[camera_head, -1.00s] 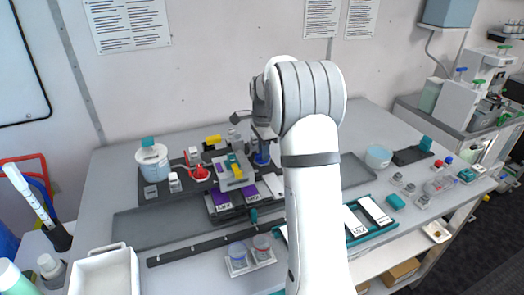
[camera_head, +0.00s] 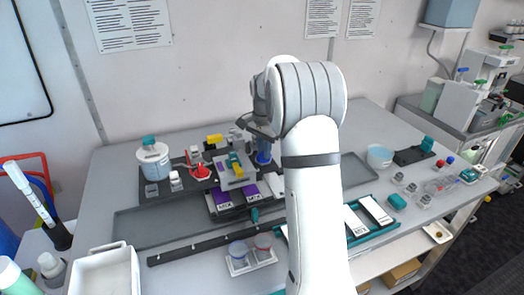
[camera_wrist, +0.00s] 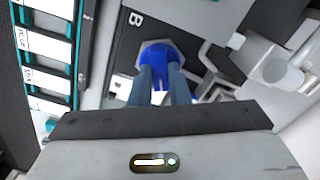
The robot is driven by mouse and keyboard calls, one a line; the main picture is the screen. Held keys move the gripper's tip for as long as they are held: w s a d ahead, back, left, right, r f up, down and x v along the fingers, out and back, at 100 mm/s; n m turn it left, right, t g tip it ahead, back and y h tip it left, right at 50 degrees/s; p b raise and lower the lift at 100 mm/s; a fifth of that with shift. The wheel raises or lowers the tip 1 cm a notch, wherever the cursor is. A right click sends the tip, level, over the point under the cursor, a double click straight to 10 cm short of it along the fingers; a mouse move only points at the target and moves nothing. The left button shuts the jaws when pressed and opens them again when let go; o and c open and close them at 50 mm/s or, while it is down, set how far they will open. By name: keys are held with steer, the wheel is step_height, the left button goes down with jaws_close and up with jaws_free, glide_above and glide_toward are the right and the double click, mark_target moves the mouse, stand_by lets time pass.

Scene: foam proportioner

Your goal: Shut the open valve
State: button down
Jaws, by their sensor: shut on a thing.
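A blue valve handle (camera_head: 263,158) stands on the rig at the back of the bench, just left of my arm. In the wrist view the blue handle (camera_wrist: 160,54) sits on a dark plate marked "B". My gripper (camera_wrist: 161,80) is shut on it, with one finger on each side. In the head view my gripper (camera_head: 264,138) is above the handle and partly hidden by my wrist. A red valve handle (camera_head: 201,172) is further left on the rig, apart from my gripper. How far the blue handle is turned is hard to tell.
A grey block with yellow and teal parts (camera_head: 235,170) stands between the two handles. A white pot with a teal cap (camera_head: 152,160) is at the left. Clear fittings (camera_wrist: 280,72) stand close to the fingers on the right in the wrist view.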

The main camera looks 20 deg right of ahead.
steer(key=n, duration=0.6)
steer(key=shift+w+r+n, duration=0.1)
steer(key=shift+w+n, duration=0.1)
steer(key=shift+n, duration=0.1)
steer(key=n, duration=0.6)
steer(key=shift+w+a+r+b, duration=0.1)
steer(key=shift+a+b, duration=0.05)
steer(key=shift+b, duration=0.2)
steer(key=c, duration=1.8)
jaws_free()
steer(key=o, duration=0.4)
step_height(320, 180, up, 8)
steer(key=shift+f+b, duration=0.2)
steer(key=shift+b, duration=0.3)
